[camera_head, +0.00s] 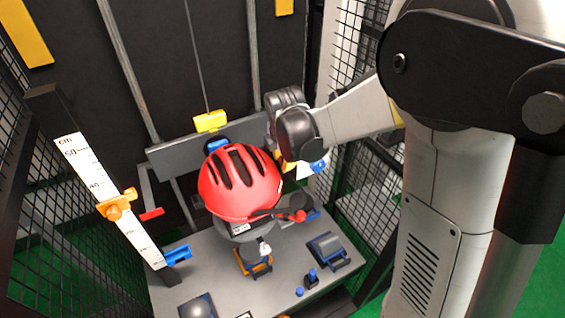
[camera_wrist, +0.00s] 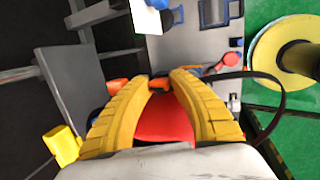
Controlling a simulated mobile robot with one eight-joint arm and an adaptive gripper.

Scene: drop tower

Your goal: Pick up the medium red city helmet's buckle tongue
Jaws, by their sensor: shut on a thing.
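The red city helmet (camera_head: 240,182), with dark vents, sits on a grey headform above the grey plate. Its red body also shows between my fingers in the wrist view (camera_wrist: 165,120). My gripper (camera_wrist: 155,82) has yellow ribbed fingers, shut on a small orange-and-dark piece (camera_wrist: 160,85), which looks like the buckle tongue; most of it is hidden. A black strap (camera_wrist: 284,92) loops out to the right of the fingers. In the head view my gripper is beside the helmet's right side, its fingertips mostly hidden behind my wrist.
A white scale post (camera_head: 95,180) with an orange slider (camera_head: 117,205) stands at left. A yellow block (camera_head: 210,121) is on the grey crossbar behind the helmet. Blue-and-grey fixtures (camera_head: 327,249) lie on the plate. Black mesh panels (camera_head: 365,190) close the sides.

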